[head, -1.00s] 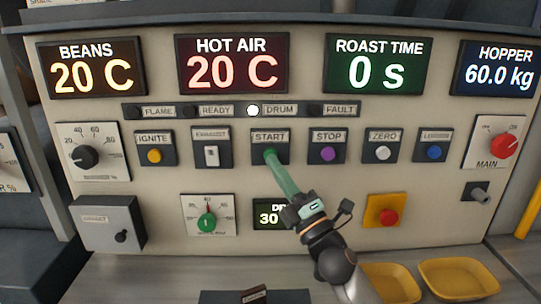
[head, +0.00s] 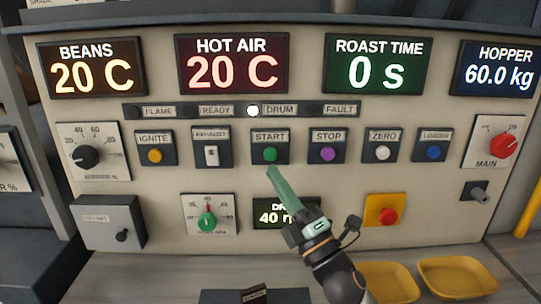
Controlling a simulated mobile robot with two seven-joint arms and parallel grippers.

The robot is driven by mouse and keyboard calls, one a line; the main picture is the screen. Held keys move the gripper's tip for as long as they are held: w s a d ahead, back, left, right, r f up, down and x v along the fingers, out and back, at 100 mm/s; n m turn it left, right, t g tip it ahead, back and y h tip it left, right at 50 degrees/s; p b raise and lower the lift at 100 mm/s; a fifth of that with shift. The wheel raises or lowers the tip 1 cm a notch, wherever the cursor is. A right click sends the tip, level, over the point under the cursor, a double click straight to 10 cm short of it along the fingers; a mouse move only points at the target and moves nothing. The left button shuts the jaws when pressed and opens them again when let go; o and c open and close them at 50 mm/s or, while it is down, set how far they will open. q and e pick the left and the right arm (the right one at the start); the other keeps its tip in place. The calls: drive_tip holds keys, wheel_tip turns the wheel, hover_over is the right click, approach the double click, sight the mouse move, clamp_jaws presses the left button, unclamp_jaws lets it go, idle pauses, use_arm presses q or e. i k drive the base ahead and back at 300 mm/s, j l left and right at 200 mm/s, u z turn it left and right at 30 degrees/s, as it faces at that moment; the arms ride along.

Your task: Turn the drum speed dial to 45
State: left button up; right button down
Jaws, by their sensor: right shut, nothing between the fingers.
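The drum speed dial (head: 207,220) is a green knob on a white scale plate, low on the panel and left of centre. Its pointer is near the top of the scale. The small drum display (head: 270,216) to its right is partly covered by my gripper and reads 40. My right gripper (head: 273,176) is shut and empty. Its green fingers point up and left, with their tips just below the green START button (head: 270,154), and apart from the dial. My left gripper is not in view.
The DRUM lamp (head: 253,111) is lit white. Yellow trays (head: 457,278) lie on the counter at right.

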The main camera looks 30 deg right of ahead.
sight(207, 222)
drive_tip(key=k, duration=1)
